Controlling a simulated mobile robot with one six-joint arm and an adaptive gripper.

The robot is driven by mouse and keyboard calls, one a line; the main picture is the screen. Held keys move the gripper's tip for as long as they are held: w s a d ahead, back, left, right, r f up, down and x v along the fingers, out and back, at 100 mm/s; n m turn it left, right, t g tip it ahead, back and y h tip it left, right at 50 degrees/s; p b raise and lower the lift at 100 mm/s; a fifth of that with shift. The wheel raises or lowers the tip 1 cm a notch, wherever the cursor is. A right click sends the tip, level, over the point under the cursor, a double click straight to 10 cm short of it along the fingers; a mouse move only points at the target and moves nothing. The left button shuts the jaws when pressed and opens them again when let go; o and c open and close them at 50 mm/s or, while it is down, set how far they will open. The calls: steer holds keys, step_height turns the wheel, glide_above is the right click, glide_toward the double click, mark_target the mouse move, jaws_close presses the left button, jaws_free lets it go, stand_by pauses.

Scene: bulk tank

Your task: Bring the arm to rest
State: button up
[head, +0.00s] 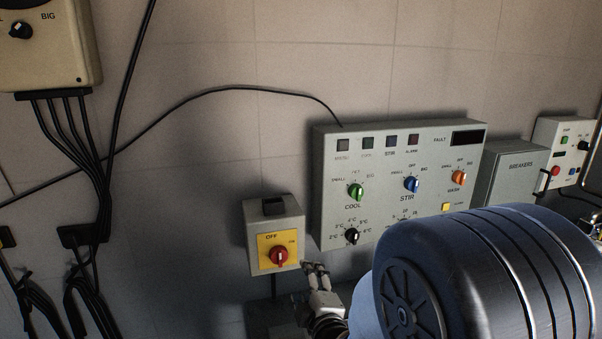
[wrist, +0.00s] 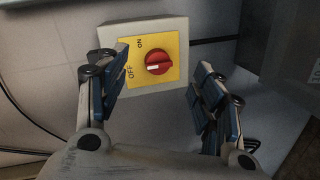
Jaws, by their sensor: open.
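My gripper (head: 317,268) is in front of the wall, just below and to the right of the grey switch box (head: 288,207) in the head view. In the wrist view my gripper (wrist: 168,88) has its two blue-padded fingers spread wide with nothing between them. The red rotary knob (wrist: 158,63) on its yellow plate shows beyond and between the fingers, apart from them. In the head view the red knob (head: 278,256) sits under the word OFF.
A control panel (head: 333,190) with green, blue, orange and black knobs hangs right of the switch box.

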steer(key=s+d+r+m+g+h, duration=0.1)
steer(key=s+d+r+m+g, duration=0.1)
steer(key=s+d+m, duration=0.2)
steer(key=s+d+r+m+g+h, duration=0.1)
steer(key=s+d+r+m+g, duration=0.2)
steer(key=s, duration=0.6)
steer(key=d+m, duration=0.1)
steer(key=m, duration=0.1)
steer(key=shift+s+d+m, duration=0.15)
steer(key=shift+d+m, duration=0.25)
steer(key=s+d+m+g, duration=0.1)
steer(key=s+m, duration=0.1)
steer(key=s, duration=0.4)
steer(key=s+d+m+g+h, duration=0.1)
steer(key=s+m+g, duration=0.1)
steer(key=s, duration=0.5)
steer(key=s+d+m+g, duration=0.2)
steer(key=s+m, duration=0.1)
steer(key=s, duration=0.3)
steer(key=shift+s+r, duration=0.15)
steer(key=shift+r, duration=0.1)
steer(key=shift+c, duration=0.2)
